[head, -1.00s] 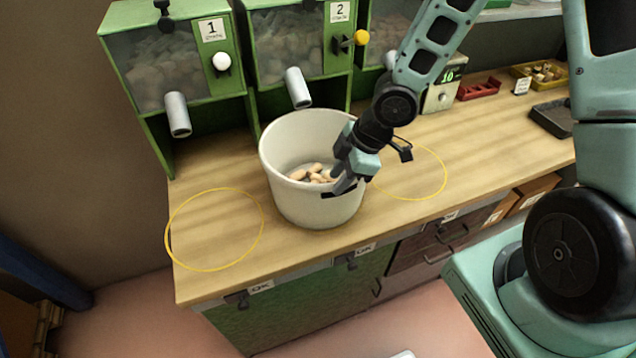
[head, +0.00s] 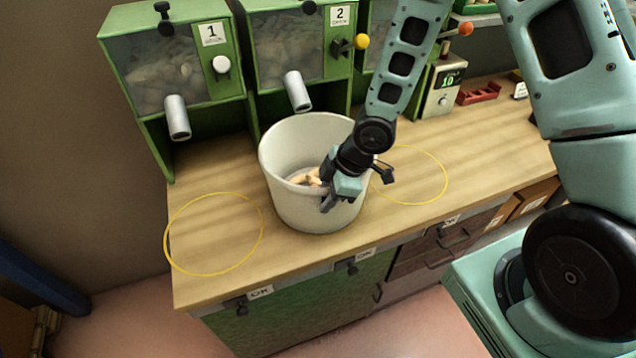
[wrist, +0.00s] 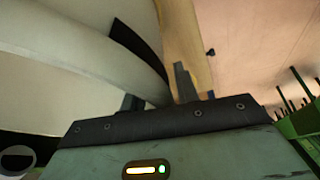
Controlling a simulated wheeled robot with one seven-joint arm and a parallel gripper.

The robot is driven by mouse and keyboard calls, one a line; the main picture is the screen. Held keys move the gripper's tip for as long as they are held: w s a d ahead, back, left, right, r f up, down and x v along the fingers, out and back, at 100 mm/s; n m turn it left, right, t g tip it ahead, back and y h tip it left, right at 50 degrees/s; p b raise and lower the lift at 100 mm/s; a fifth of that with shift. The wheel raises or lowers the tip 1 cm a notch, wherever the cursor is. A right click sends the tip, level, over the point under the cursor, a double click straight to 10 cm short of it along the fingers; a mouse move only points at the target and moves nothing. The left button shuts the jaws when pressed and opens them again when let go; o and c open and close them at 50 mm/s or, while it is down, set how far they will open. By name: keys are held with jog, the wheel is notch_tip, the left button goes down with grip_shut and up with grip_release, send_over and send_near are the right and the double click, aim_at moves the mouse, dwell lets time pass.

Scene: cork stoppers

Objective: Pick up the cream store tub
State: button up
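The cream store tub (head: 297,208) stands upright on the wooden counter. Pale cork stoppers (head: 306,178) lie inside it. My gripper (head: 327,190) is at the tub's front right rim, pointing down and left. One finger appears inside the rim and the other outside, with the wall between them. The fingers look apart; whether they touch the wall is not clear. In the wrist view the tub's pale wall (wrist: 60,60) with a dark slot fills the upper left and runs between the fingers of my gripper (wrist: 158,100).
Green dispensers (head: 185,65) with grey spouts stand behind the tub. Yellow rings mark the counter (head: 290,252) left and right of it; the left ring (head: 214,194) is empty. A scale (head: 446,92) and a red tray (head: 479,94) are at the back right.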

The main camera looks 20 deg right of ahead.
grip_shut()
dwell(1.3)
